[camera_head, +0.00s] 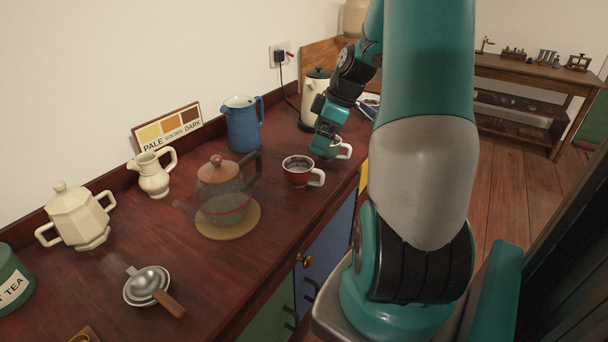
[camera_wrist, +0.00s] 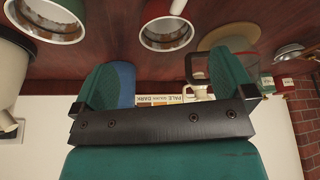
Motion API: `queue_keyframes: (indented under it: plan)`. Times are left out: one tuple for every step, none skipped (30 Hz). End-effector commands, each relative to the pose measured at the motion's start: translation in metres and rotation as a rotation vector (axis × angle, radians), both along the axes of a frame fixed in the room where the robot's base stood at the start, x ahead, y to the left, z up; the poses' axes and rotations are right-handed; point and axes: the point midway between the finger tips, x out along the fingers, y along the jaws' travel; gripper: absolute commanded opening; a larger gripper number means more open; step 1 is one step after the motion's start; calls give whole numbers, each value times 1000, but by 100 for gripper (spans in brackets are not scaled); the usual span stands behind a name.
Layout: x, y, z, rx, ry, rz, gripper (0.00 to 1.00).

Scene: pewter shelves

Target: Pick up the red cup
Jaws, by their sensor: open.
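A red cup (camera_head: 291,175) with a white rim and white handle stands upright on the dark red counter (camera_head: 245,280). In the wrist view, which is upside down, a red cup (camera_wrist: 165,30) shows at the top centre, beyond my fingertips. A second cup (camera_head: 342,150) with a white handle stands farther back, partly hidden by my gripper; its colour is hard to tell. It also seems to show at the top left of the wrist view (camera_wrist: 50,22). My gripper (camera_head: 324,148) is open and apart from the front red cup; the wrist view shows its spread fingers (camera_wrist: 167,75) with nothing held.
A glass teapot (camera_head: 219,180) on a round mat (camera_head: 242,230) stands left of the front cup. A blue jug (camera_head: 243,128) stands behind it. A cream kettle (camera_head: 314,95) stands near the wall. A strainer (camera_head: 146,282) lies at the front, with bare counter around it.

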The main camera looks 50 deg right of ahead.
Motion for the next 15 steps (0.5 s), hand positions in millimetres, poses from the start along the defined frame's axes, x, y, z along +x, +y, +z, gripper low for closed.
queue_keyframes:
  plan:
    - [4, 4, -11, 5, 3, 4, 100]
    - [6, 5, -17, 5, 3, 4, 100]
    - [8, 7, -24, 5, 4, 1, 100]
    - [10, 8, -29, 4, 4, 2, 100]
    - [12, 8, -33, 4, 2, 2, 100]
    - [14, 9, -38, 4, 2, 2, 100]
    - [15, 10, -41, 2, 1, 1, 100]
    - [16, 10, -43, 2, 1, 1, 100]
    - [17, 11, -45, 2, 1, 1, 100]
    - [17, 11, -47, 1, 0, 0, 100]
    - [18, 11, -48, 1, 0, 0, 100]
    - [18, 12, -50, 1, 0, 0, 100]
    - [19, 13, -53, 2, 2, 1, 100]
    - [20, 15, -56, 3, 3, 2, 100]
    - [21, 17, -61, 3, 3, 3, 100]
